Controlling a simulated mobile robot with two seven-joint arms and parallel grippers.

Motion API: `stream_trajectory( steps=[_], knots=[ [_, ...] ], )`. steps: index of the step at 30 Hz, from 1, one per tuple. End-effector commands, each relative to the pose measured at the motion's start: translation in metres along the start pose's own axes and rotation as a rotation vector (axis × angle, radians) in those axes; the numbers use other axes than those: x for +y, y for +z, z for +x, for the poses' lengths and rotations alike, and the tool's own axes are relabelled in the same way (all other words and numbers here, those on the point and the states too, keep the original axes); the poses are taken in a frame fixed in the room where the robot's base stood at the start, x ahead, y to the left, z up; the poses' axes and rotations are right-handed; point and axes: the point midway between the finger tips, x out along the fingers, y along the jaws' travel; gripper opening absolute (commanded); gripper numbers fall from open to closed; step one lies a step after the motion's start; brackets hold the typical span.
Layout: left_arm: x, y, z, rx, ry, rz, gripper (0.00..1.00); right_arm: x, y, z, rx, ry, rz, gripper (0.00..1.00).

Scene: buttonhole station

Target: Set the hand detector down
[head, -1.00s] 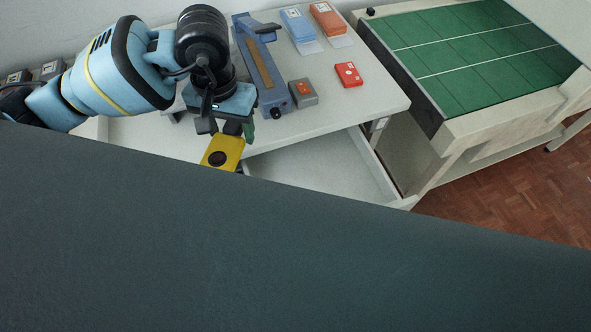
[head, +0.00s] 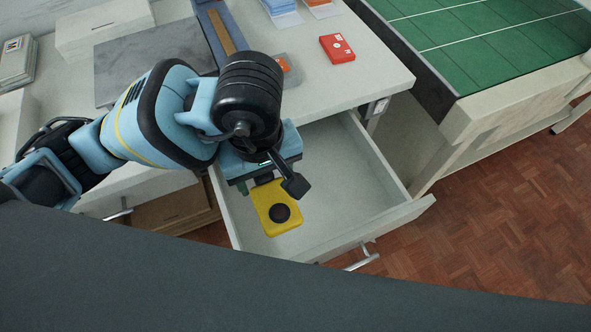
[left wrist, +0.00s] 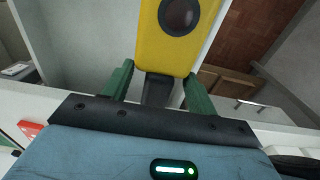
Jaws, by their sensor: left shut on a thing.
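The hand detector is a flat yellow block with a dark round disc (head: 267,198); it also shows in the left wrist view (left wrist: 155,48). My left gripper (head: 262,180) is shut on its near end, and its green fingers also show in the left wrist view (left wrist: 158,85). The detector is over the left part of the open, empty drawer (head: 345,190). I cannot tell whether it touches the drawer floor. My right gripper is not in view.
The white table top (head: 370,75) above the drawer holds a red box (head: 337,48) and a blue device with a tan strip (head: 222,32). A green-topped table (head: 480,45) stands to the right. A large dark surface (head: 250,280) covers the lower picture.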

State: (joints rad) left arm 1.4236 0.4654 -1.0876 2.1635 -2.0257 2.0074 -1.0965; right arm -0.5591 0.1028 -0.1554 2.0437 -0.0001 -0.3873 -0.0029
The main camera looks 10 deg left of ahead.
Motion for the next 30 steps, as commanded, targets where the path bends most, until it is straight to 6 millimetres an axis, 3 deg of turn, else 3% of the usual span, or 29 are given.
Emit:
stream_trajectory(
  steps=[5,21,25,30],
  knots=[
    [0.000,0.000,0.006,-0.001,-0.001,-0.001,0.29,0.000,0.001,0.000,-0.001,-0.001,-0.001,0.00],
    [-0.001,0.004,0.119,-0.002,-0.003,-0.001,0.29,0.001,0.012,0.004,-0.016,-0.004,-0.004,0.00],
    [0.000,0.004,0.133,-0.001,-0.001,0.000,0.29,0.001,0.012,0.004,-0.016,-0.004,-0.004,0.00],
    [0.000,0.004,0.137,0.000,0.001,0.001,0.29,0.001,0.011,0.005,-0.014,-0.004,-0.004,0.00]
  ],
)
